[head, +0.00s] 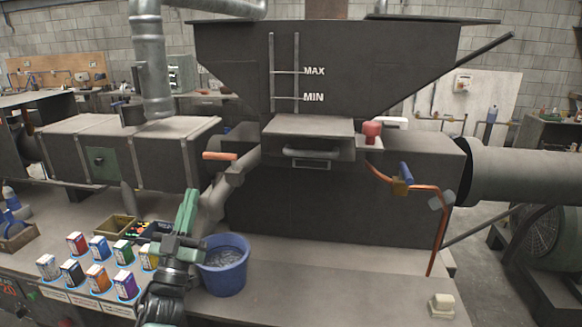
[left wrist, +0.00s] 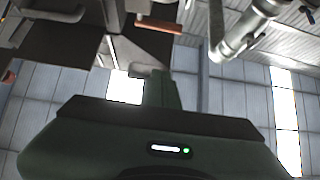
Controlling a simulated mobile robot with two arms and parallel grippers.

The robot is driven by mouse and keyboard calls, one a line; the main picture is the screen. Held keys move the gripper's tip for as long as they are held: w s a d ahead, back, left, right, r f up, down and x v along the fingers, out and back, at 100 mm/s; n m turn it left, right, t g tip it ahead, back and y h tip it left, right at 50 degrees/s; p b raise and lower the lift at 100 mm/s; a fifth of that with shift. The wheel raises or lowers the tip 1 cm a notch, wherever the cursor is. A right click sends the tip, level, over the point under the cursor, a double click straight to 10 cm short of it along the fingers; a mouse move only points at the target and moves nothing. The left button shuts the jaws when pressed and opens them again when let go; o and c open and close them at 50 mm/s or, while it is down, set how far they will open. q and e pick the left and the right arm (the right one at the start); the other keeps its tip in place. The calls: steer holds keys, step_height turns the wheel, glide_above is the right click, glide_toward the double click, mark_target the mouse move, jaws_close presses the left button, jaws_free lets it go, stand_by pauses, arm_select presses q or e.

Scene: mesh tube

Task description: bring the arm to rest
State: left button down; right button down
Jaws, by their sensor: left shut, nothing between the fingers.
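My left gripper (head: 189,197) is green and points upward at the lower middle left of the head view, in front of the bench. It is shut and empty. In the left wrist view its closed fingers (left wrist: 162,90) rise above the dark green gripper body, with machine parts and the ceiling beyond. A blue bucket (head: 226,276) with grey contents stands just right of my left arm. My right gripper is not in view.
Several small coloured boxes (head: 97,277) stand on the bench left of my arm. A large dark hopper (head: 350,75) marked MAX and MIN rises behind. A copper pipe (head: 441,230) with a blue-handled valve is at right. The bench front right of the bucket is mostly clear.

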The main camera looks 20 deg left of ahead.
arm_select(q)
steer(key=s+d+f+g, duration=0.2)
steer(key=d+f+g, duration=0.15)
steer(key=f, duration=0.45)
steer(key=s+d+f+g, duration=0.25)
steer(key=f+g, duration=0.25)
steer(key=f, duration=0.3)
steer(key=s+d+f+g, duration=0.2)
steer(key=d+f+g, duration=0.1)
steer(key=f+g, duration=0.3)
steer(key=s+d+f+m+g+h, duration=0.2)
steer(key=s+d+f+g, duration=0.35)
steer(key=s, duration=0.55)
steer(key=s+d+f+m+g+h, duration=0.25)
steer(key=s+d+f, duration=0.45)
steer(key=s, duration=0.4)
step_height(320, 180, down, 27)
steer(key=s+g, duration=0.2)
steer(key=s, duration=0.1)
steer(key=s+a+f, duration=0.2)
steer(key=s+f, duration=1.2)
steer(key=s, duration=0.1)
steer(key=shift+s+f+g, duration=0.35)
steer(key=shift+f, duration=0.05)
